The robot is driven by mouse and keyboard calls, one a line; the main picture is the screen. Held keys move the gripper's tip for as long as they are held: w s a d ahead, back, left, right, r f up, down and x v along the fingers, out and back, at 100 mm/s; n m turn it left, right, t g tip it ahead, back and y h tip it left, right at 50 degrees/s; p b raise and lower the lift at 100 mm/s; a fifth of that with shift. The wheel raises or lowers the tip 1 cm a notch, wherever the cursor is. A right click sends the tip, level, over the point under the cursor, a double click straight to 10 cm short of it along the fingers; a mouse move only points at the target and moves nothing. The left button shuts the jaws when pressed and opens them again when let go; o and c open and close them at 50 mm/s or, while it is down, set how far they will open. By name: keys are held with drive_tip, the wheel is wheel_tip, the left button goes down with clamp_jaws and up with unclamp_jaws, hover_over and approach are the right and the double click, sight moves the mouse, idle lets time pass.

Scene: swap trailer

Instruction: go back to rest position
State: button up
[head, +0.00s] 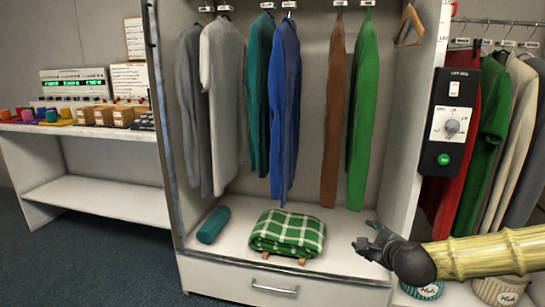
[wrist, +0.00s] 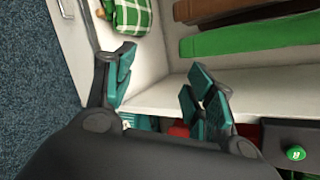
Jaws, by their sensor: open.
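My gripper (head: 368,240) is open and empty in front of the lower right part of the open wardrobe (head: 160,120). It also shows in the wrist view (wrist: 160,85), its two teal-padded fingers spread apart. My yellow, bamboo-like arm reaches in from the right edge of the head view. A folded green-and-white checked blanket (head: 288,233) lies on the wardrobe floor, left of my gripper and apart from it. Part of the blanket shows at the top of the wrist view (wrist: 130,14).
Grey, teal, blue, brown and green garments hang in the wardrobe. A teal roll (head: 213,224) lies left of the blanket. A control box (head: 451,120) with a dial is on the right, above my arm. Round tins (head: 497,290) stand below my arm. A white shelf unit (head: 95,196) stands left.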

drive_tip(key=s+a+f+n+g, duration=0.25)
drive_tip(key=s+f+n, duration=0.2)
drive_tip(key=f, duration=0.45)
drive_tip(key=s+a+f+n+g+y, duration=0.1)
drive_tip(key=s+a+f+n+g, duration=0.15)
drive_tip(key=s+f, duration=0.5)
drive_tip(key=s+a+f+n+g, duration=0.1)
drive_tip(key=s+a+f+n, duration=0.3)
drive_tip(key=f, duration=0.7)
drive_tip(key=s+d+f+n+g+h, duration=0.15)
drive_tip(key=s+f+n, duration=0.3)
drive_tip(key=s, duration=0.45)
drive_tip(key=s+d+f+n+g, duration=0.2)
drive_tip(key=s+f+n+g, duration=0.15)
drive_tip(key=s+f, duration=0.4)
drive_tip(key=s+d+f+n+g, duration=0.1)
drive_tip(key=s+f+n+g, duration=0.3)
drive_tip(key=s, duration=0.7)
wheel_tip(320, 180, up, 33)
drive_tip(key=t+p, duration=0.1)
drive_tip(key=p, duration=3.1)
drive_tip(key=shift+d+f+n+t, duration=0.2)
drive_tip(key=shift+n+t, duration=0.1)
drive_tip(key=shift+t, duration=0.1)
